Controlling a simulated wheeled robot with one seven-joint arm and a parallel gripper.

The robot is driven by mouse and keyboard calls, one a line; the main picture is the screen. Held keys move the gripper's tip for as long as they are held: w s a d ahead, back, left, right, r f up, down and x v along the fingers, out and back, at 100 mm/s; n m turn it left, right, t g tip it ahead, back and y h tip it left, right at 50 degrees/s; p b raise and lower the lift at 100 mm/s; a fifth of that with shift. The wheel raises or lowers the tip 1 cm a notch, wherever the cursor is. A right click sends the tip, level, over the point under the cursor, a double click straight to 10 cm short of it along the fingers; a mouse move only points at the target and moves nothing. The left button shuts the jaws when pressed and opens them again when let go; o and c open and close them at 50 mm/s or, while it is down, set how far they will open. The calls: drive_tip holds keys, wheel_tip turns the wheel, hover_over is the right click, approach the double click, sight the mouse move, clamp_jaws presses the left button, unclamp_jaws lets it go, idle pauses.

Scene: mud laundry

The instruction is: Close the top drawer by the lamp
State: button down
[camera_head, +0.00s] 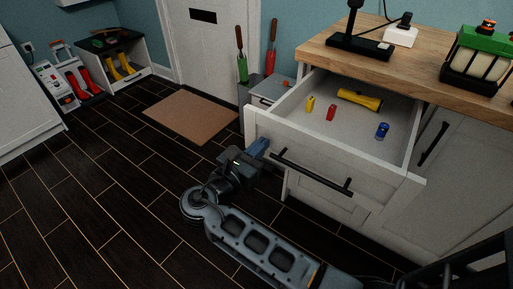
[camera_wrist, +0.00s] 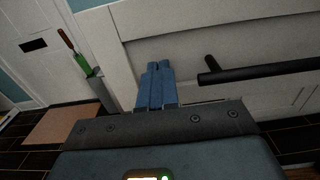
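The top drawer (camera_head: 350,170) is pulled well out of the white cabinet under the wooden counter. Its white front also fills much of the wrist view (camera_wrist: 215,30). A black bar handle (camera_head: 312,172) runs across the front, and its left end shows in the wrist view (camera_wrist: 262,71). My gripper (camera_head: 264,145) is at the left part of the drawer front, left of the handle. Its blue fingers (camera_wrist: 156,72) are together with nothing between them. I cannot tell whether the tips touch the front. A black lamp base (camera_head: 358,45) stands on the counter above the drawer.
The drawer holds a yellow flashlight (camera_head: 360,99) and small yellow, red and blue items. A brown mat (camera_head: 192,116) lies before the door. The dark floor to the left is clear.

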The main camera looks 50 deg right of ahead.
sight(317, 96)
drive_tip(key=d+p, duration=0.4)
drive_tip(key=d, duration=1.1)
drive_tip(key=shift+w, duration=0.2)
drive_tip(key=d+b, duration=0.1)
drive_tip(key=d, duration=0.4)
drive_tip(key=d+b, duration=0.1)
drive_tip(key=d, duration=0.5)
drive_tip(key=d+b, duration=0.1)
drive_tip(key=d, duration=0.5)
drive_tip(key=shift+w+d+f, duration=0.1)
drive_tip(key=shift+w+d, duration=0.1)
drive_tip(key=shift+w, duration=0.15)
drive_tip(key=shift+d, duration=0.8)
drive_tip(key=shift+d+r, duration=0.15)
drive_tip(key=shift+r, duration=0.15)
